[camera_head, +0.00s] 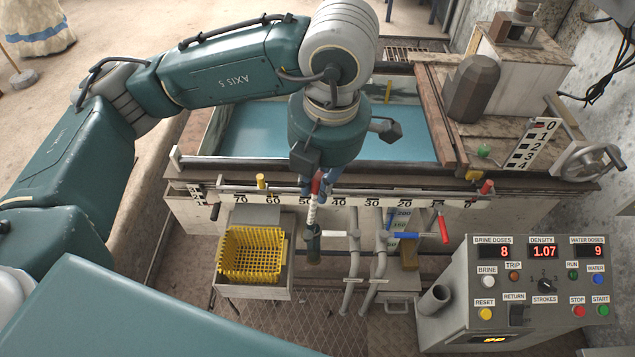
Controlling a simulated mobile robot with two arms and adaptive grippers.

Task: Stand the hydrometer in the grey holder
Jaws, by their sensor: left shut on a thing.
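The hydrometer (312,216) hangs upright below my left gripper (325,183), with a red top, a pale banded stem and a dark bulb at its lower end. My left gripper is shut on its upper part; the wrist above hides much of the fingers. The grey holder (434,299) is a short open tube on the left side of the control console, to the right of the hydrometer and lower in the picture. Its mouth looks empty. The hydrometer is apart from the holder. My right gripper is not in view.
The console (530,290) shows density 1.07. A blue bath (260,130) with a numbered front rail lies behind the hydrometer. A yellow basket (250,254) stands left. Grey pipes (355,265), a red-handled lever (443,228) and a blue handle (404,235) stand between hydrometer and holder.

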